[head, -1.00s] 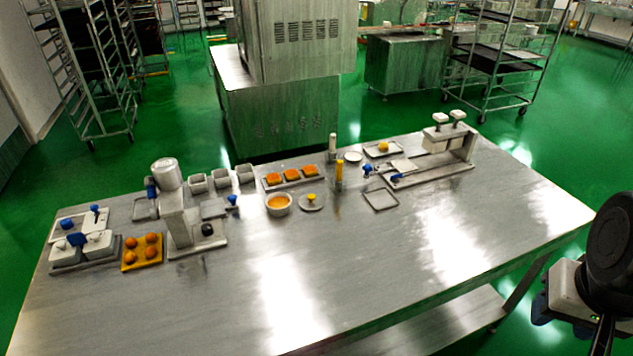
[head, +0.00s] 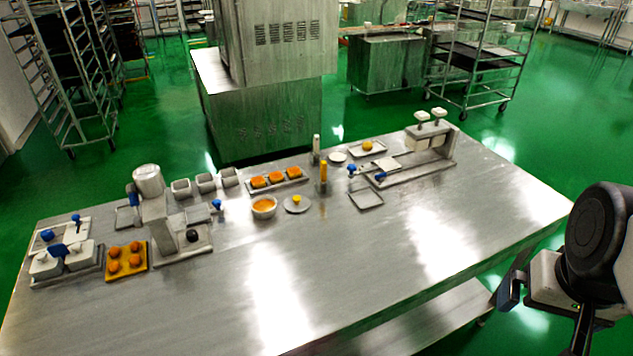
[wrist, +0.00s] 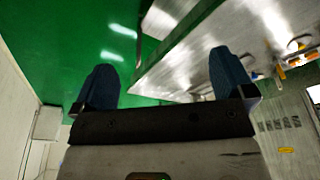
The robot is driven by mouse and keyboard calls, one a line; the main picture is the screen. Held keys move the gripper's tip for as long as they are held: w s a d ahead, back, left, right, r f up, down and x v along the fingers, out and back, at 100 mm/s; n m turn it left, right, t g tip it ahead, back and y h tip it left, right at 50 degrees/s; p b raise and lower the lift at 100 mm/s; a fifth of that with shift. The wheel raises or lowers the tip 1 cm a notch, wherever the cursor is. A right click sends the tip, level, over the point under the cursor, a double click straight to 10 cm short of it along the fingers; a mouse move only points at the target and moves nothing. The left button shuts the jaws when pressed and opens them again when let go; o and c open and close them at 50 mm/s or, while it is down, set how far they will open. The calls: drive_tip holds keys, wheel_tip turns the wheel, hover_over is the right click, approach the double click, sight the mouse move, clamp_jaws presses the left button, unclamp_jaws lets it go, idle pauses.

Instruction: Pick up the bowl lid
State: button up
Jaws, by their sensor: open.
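The bowl lid (head: 296,204) is a round grey disc with a yellow knob. It lies flat on the steel table, just right of the white bowl (head: 263,208) with orange filling. In the wrist view my gripper (wrist: 160,88) is open and empty, its two blue fingers wide apart. I cannot make out the lid for certain in the wrist view.
The steel table (head: 350,270) is bare along its front. A tray of orange pieces (head: 276,179) lies behind the bowl. A press-like machine (head: 160,215) stands to the left.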

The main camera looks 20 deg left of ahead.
drive_tip(key=w+a+f+m+g+y, duration=0.1)
drive_tip(key=w+a+m, duration=0.3)
drive_tip(key=w+a, duration=0.75)
drive_tip(key=w+a+m, duration=0.4)
drive_tip(key=w+a, duration=0.4)
drive_tip(key=w, duration=0.7)
drive_tip(key=m+g, duration=0.2)
drive_tip(key=m, duration=0.5)
hover_over(297, 201)
drive_tip(key=w, duration=0.1)
wheel_tip(297, 201, down, 19)
drive_tip(key=shift+w+d+f+m+y, duration=0.1)
drive_tip(key=shift+w+d+m+y, duration=0.05)
drive_tip(key=shift+d+m+y, duration=0.15)
